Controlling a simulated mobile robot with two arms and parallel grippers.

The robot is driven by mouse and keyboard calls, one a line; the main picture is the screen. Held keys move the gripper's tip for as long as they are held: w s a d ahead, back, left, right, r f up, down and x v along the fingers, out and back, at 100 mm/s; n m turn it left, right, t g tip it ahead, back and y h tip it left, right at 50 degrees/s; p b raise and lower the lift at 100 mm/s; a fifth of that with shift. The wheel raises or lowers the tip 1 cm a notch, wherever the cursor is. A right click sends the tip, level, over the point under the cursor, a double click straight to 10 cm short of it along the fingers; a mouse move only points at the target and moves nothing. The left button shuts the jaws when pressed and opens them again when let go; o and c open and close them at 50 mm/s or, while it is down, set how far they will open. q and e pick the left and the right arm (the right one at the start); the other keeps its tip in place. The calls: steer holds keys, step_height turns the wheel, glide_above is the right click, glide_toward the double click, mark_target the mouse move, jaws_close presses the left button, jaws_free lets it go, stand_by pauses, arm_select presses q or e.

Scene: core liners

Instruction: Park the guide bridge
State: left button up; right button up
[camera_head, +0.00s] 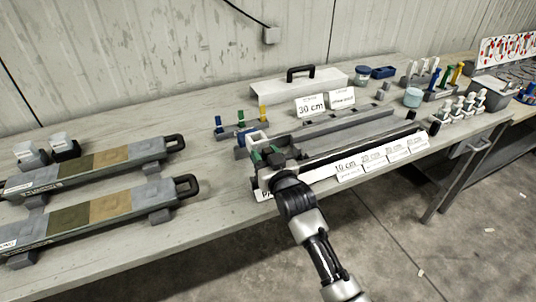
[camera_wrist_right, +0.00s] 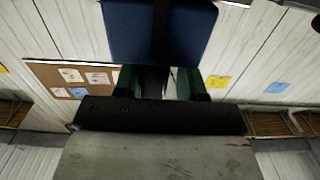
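I take the guide bridge to be the small blue and white arch-shaped piece (camera_head: 257,137) at the left end of the long grey rail fixture (camera_head: 352,149) on the bench. In the right wrist view, a blue block with a dark strip (camera_wrist_right: 184,30) fills the top middle. My right gripper (camera_head: 267,156) is over the fixture's left end, just in front of the blue piece. Its green fingertips stand apart in the wrist view (camera_wrist_right: 157,84), with a dark upright part between them and a light gap beside the right finger. Contact with the blue piece is unclear. My left gripper is out of view.
Two long core trays (camera_head: 84,214) with black handles lie at the left. A light cover (camera_head: 298,84) with a black handle stands behind the fixture. Length cards (camera_head: 383,160) line its front. Small coloured pegs (camera_head: 240,118) stand behind its left end. Bottles and cups crowd the right.

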steer(key=shift+o, duration=0.7)
steer(key=shift+a, duration=0.1)
steer(key=shift+s+d, duration=0.2)
steer(key=shift+d, duration=0.05)
steer(key=b+v, duration=0.1)
steer(key=v, duration=0.9)
steer(key=shift+s, duration=0.2)
